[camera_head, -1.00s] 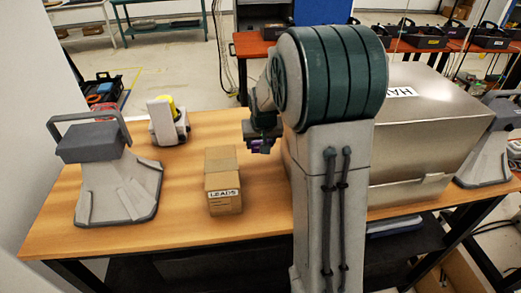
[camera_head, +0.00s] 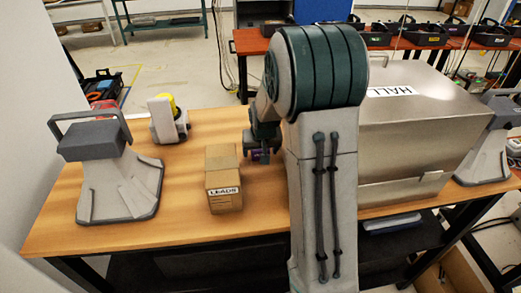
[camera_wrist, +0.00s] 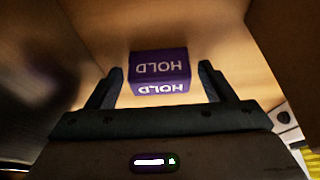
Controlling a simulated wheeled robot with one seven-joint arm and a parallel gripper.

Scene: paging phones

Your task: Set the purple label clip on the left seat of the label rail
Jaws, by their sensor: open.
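The purple label clip (camera_wrist: 160,68) shows white HOLD lettering on two faces in the wrist view. It is over the bare wood tabletop, ahead of and between the two fingertips of my gripper (camera_wrist: 161,84). A gap shows on each side of the clip, so the fingers are open around or just short of it; I cannot tell which. In the head view my gripper (camera_head: 262,156) is low over the table, right of the cardboard box, with a bit of purple at its fingers. I cannot make out the label rail or its left seat.
A cardboard box marked LEADS (camera_head: 224,190) stands close left of my gripper. A large metal case (camera_head: 420,130) stands right, partly behind my arm. A grey handled stand (camera_head: 115,170) and a white-and-yellow device (camera_head: 168,120) are at left. The front left tabletop (camera_head: 180,225) is clear.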

